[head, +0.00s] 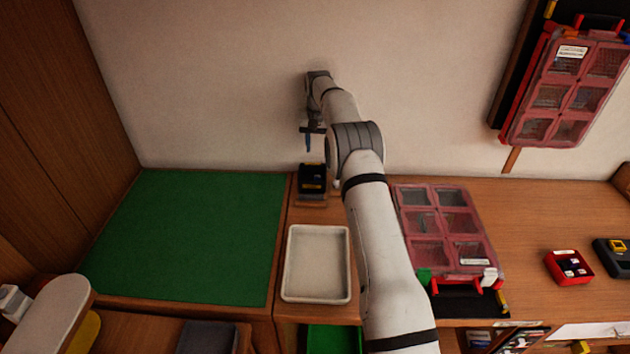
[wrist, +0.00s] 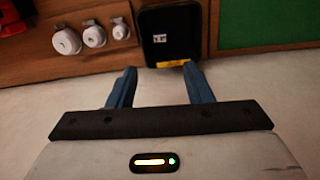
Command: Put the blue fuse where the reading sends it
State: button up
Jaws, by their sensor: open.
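My gripper (head: 308,140) hangs near the back wall, above a small black device (head: 312,180) with a yellow mark. In the wrist view its two blue fingers (wrist: 160,90) are apart with nothing between them. The black device (wrist: 168,20) shows just beyond the fingertips, with a small white label whose reading is too small to tell surely. A red open box (head: 553,269) on the right of the bench holds several small dark and pale pieces. I cannot tell whether the blue fuse is among them. Two pink-lidded compartment cases show, one lying on the bench (head: 433,224), one on the wall (head: 578,72).
An empty white tray (head: 289,267) lies in front of the black device. A green mat (head: 190,235) covers the left side and is clear. A black and yellow device (head: 612,258) sits at the far right. White round objects (wrist: 93,35) show in the wrist view.

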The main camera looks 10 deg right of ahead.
notch_tip(320, 180, up, 7)
jog(key=shift+f, duration=0.15)
dwell(0.4)
jog(key=s+r+n+t+b, duration=0.1)
jog(key=s+r, duration=0.6)
jog(key=s, duration=0.3)
jog(key=s+r+t+b, duration=0.1)
jog(key=s+r+b, duration=0.1)
jog(key=s+r, duration=0.7)
jog(key=s+f, duration=0.3)
jog(key=s, duration=0.7)
jog(key=s+f+n+t+b, duration=0.1)
jog(key=s+f, duration=0.3)
jog(key=s, duration=0.7)
jog(key=s+f, duration=0.3)
jog(key=s, duration=0.7)
jog(key=shift+s+d+f+n+b, duration=0.2)
jog(key=shift+s+f+n+b, duration=0.15)
jog(key=shift+s+f+n, duration=0.05)
